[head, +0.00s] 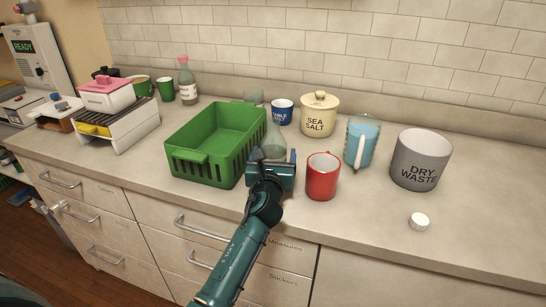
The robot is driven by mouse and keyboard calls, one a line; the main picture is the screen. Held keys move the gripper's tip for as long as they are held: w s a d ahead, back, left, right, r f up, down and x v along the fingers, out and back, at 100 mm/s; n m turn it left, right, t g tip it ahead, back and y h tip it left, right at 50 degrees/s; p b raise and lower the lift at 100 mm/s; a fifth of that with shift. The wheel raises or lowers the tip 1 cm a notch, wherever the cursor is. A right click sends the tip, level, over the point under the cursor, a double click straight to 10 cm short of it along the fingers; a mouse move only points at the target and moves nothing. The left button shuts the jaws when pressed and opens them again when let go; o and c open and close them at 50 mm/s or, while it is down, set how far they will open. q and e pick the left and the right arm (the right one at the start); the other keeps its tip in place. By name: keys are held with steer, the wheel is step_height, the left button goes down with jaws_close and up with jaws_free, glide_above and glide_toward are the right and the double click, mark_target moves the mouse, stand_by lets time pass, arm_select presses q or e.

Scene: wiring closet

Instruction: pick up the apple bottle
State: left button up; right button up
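A grey-green glass bottle (273,141) stands on the counter beside the right end of the green crate, partly hidden by my gripper. A second bottle (187,84), with a pinkish cap and a pale label, stands at the back left near the wall. Neither label can be read, so I cannot tell which is the apple bottle. My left gripper (272,160) is open just in front of the nearer bottle, its fingers spread to either side of it. Whether they touch it is hidden. My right gripper is not in view.
The green crate (193,158) is close left of the gripper and a red mug (322,177) close right. Behind are a blue cup (282,111) and a sea salt jar (318,116). A blue-filled pitcher (362,141), dry waste bin (420,160) and white cap (420,222) are further right.

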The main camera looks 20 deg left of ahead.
arm_select(q)
steer(key=c, duration=0.9)
steer(key=shift+c, duration=0.3)
steer(key=shift+r, duration=0.1)
